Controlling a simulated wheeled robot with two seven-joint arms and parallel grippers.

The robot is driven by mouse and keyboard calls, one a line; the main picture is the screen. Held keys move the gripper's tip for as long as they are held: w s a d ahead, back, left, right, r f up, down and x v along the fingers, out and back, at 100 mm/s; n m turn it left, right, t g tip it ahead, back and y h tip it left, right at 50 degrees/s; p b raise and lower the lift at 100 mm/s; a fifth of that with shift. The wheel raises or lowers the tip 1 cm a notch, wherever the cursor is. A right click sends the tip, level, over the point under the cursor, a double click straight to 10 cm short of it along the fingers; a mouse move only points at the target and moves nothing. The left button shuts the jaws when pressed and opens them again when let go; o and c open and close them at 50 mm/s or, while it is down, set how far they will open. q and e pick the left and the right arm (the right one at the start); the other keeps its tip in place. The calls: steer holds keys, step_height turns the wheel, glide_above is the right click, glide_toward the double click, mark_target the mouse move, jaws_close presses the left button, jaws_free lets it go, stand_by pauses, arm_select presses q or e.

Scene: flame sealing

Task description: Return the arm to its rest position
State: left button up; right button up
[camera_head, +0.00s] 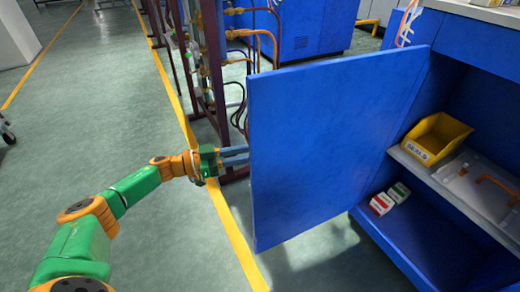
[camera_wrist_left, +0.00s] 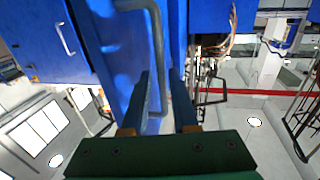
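My left arm (camera_head: 138,187) reaches in from the lower left. Its gripper (camera_head: 235,155) is at the left edge of the open blue cabinet door (camera_head: 325,140), and the door hides its fingertips. In the left wrist view the two fingers (camera_wrist_left: 161,78) are apart, and the grey door handle (camera_wrist_left: 158,45) shows in the gap between them. The fingers do not look closed on the handle; whether either touches it I cannot tell. My right arm and gripper are not in view.
The cabinet's shelf (camera_head: 468,185) holds a yellow bin (camera_head: 436,138). Small red-white and green-white boxes (camera_head: 390,199) sit below. A pipe rack (camera_head: 208,60) stands close behind my left gripper.

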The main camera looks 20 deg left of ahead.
arm_select(q)
steer(key=shift+v, duration=1.85)
